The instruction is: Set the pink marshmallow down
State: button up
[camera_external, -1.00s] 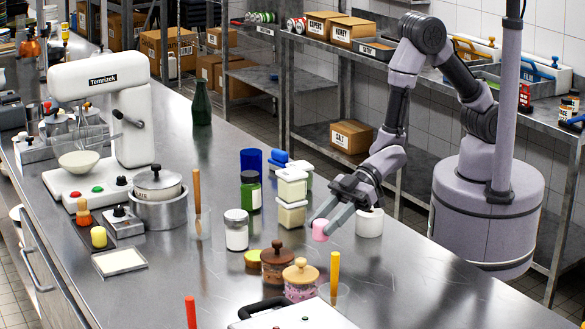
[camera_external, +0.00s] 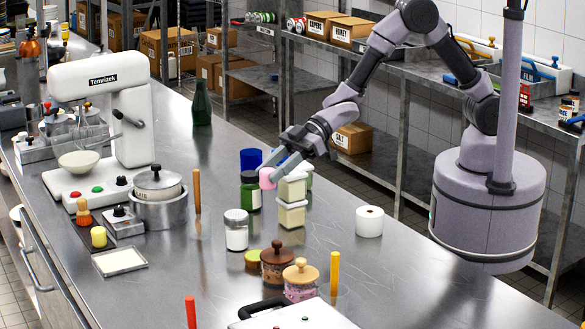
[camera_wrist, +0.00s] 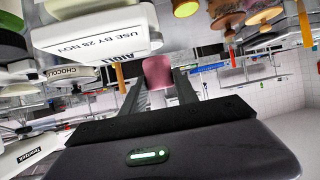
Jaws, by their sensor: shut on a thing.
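The pink marshmallow (camera_external: 267,178) is a small pink cylinder. My gripper (camera_external: 277,168) is shut on it and holds it in the air above the steel counter (camera_external: 330,245). It appears close to the stacked clear tubs (camera_external: 292,200) and the green jar (camera_external: 250,190), at about the height of the upper tub. I cannot tell whether it touches either. In the wrist view the marshmallow (camera_wrist: 158,72) sits between the two finger ends, with a white-lidded tub (camera_wrist: 90,38) close by on the left.
A blue cup (camera_external: 251,160) stands behind the green jar. A white roll (camera_external: 369,221), a white-lidded jar (camera_external: 236,230) and wooden-lidded jars (camera_external: 301,281) stand nearer. The counter between the tubs and the roll is clear.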

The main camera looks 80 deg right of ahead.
jog(key=w+d, duration=0.6)
jog(key=w, duration=0.3)
jog(key=w+d+f, duration=0.1)
jog(key=w+d, duration=0.2)
jog(key=d, duration=0.6)
jog(key=w+d+f+b, duration=0.1)
jog(key=w+d, duration=0.2)
jog(key=d, duration=0.6)
jog(key=w+d+f, duration=0.1)
jog(key=w+d, duration=0.3)
jog(key=d, duration=0.5)
jog(key=shift+n+g+y, duration=0.3)
jog(key=shift+g, duration=0.1)
jog(key=f+b, duration=0.1)
jog(key=f, duration=0.2)
jog(key=f+b, duration=0.2)
jog(key=f, duration=0.2)
jog(key=f+b, duration=0.1)
jog(key=f, duration=0.2)
jog(key=shift+s+d+f+b, duration=0.15)
jog(key=shift+d+f+b, duration=0.2)
jog(key=shift+r, duration=0.1)
jog(key=shift+f, duration=0.3)
jog(key=o, duration=0.8)
jog(key=shift+s+f, duration=0.15)
jog(key=shift+f, duration=0.05)
